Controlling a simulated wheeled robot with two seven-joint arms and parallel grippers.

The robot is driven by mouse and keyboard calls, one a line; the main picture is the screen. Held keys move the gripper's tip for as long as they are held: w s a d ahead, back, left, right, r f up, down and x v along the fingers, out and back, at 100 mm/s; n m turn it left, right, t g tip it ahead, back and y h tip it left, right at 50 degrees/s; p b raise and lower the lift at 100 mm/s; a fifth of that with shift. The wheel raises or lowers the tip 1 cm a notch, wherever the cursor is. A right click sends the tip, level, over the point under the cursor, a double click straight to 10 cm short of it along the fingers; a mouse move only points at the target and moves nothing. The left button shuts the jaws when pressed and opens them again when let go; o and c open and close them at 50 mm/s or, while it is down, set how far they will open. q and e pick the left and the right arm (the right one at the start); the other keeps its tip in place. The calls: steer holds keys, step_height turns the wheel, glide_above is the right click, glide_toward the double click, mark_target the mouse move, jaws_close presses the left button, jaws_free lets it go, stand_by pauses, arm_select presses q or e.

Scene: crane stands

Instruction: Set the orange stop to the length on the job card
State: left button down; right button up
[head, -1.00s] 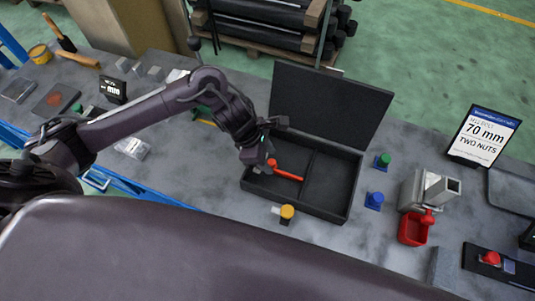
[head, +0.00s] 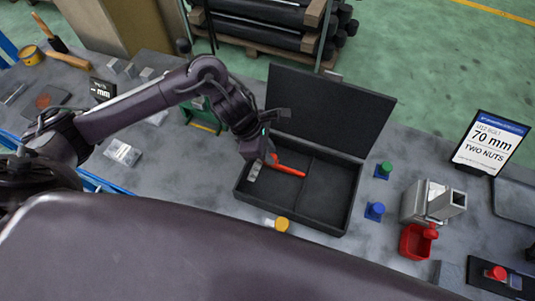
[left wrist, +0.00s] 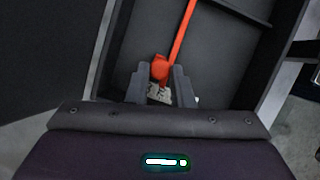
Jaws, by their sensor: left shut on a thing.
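The orange stop (head: 290,171) is a thin orange bar with a knob at one end, inside the open black box (head: 347,215). In the left wrist view its knob (left wrist: 160,68) sits between my left fingertips and the bar runs away from me. My left gripper (head: 267,158) is shut on it at the knob end; it also shows in the left wrist view (left wrist: 158,82). A grey marked piece (left wrist: 158,94) shows below the knob. The job card (head: 487,143) on the right reads 70 mm, TWO NUTS. My right gripper is out of view.
Green (head: 384,169) and blue (head: 375,210) knobbed pieces stand right of the box, with a yellow one (head: 282,224) in front. A red bin (head: 415,243) and metal block (head: 428,202) are further right. A small mm display (head: 102,90) stands left. The raised lid (head: 330,108) blocks the back.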

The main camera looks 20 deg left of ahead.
arm_select(q)
steer(key=shift+w+f, duration=0.2)
steer(key=shift+w, duration=0.3)
steer(key=c, duration=1.5)
jaws_free()
steer(key=shift+s+r, duration=0.25)
steer(key=shift+s, duration=0.5)
steer(key=shift+o, duration=1.2)
steer(key=shift+w, duration=0.2)
steer(key=shift+w+f, duration=0.1)
steer(key=shift+b+v, duration=0.35)
steer(key=shift+v, duration=0.9)
steer(key=v, duration=0.5)
steer(key=shift+a, duration=0.1)
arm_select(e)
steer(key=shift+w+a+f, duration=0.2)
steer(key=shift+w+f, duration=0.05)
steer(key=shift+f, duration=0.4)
